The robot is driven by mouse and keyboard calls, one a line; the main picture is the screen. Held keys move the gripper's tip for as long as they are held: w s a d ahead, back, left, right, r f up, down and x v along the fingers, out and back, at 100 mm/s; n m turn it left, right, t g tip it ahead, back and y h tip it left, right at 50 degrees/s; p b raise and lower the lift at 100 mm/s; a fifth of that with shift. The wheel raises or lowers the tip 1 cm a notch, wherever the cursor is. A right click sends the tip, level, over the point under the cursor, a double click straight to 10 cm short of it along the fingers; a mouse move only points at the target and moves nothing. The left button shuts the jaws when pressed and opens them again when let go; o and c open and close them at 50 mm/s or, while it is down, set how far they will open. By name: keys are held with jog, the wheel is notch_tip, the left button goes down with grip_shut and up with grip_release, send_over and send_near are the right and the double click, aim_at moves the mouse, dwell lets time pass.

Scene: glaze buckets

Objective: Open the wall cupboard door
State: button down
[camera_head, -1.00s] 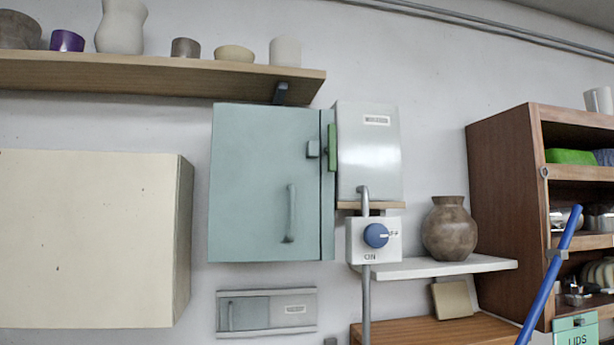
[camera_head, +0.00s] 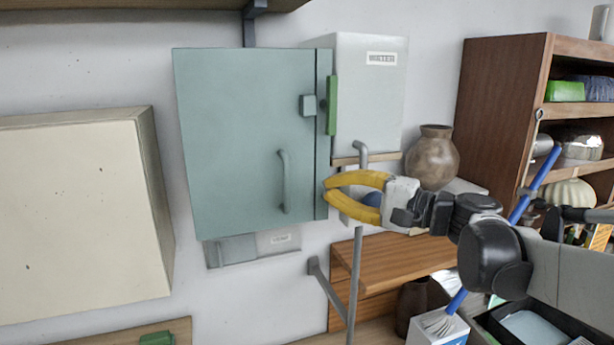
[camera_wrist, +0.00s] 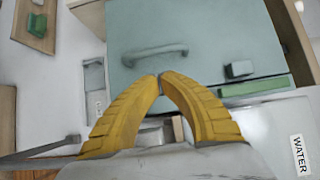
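The wall cupboard (camera_head: 235,140) is blue-green and its door looks shut. A grey vertical bar handle (camera_head: 284,182) is on the door's right part; it also shows in the wrist view (camera_wrist: 155,54). A small grey block (camera_head: 308,105) sits higher at the door's right edge, beside a green strip (camera_head: 332,105). My gripper (camera_head: 326,188) has yellow fingers curved together, tips touching or almost touching, with nothing seen between them. In the head view it appears just right of the handle, by the cupboard's right edge. In the wrist view its tips (camera_wrist: 160,77) point toward the handle, apart from it.
A grey-white water box (camera_head: 370,95) is fixed right of the cupboard, with a pipe (camera_head: 356,270) below. A cream box (camera_head: 75,210) juts out at left. A brown vase (camera_head: 433,158) and a wooden shelf unit (camera_head: 500,110) stand at right.

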aim_at(297, 181)
jog(key=p+x, duration=0.2)
jog(key=x, duration=0.6)
jog(key=shift+w+a, duration=0.1)
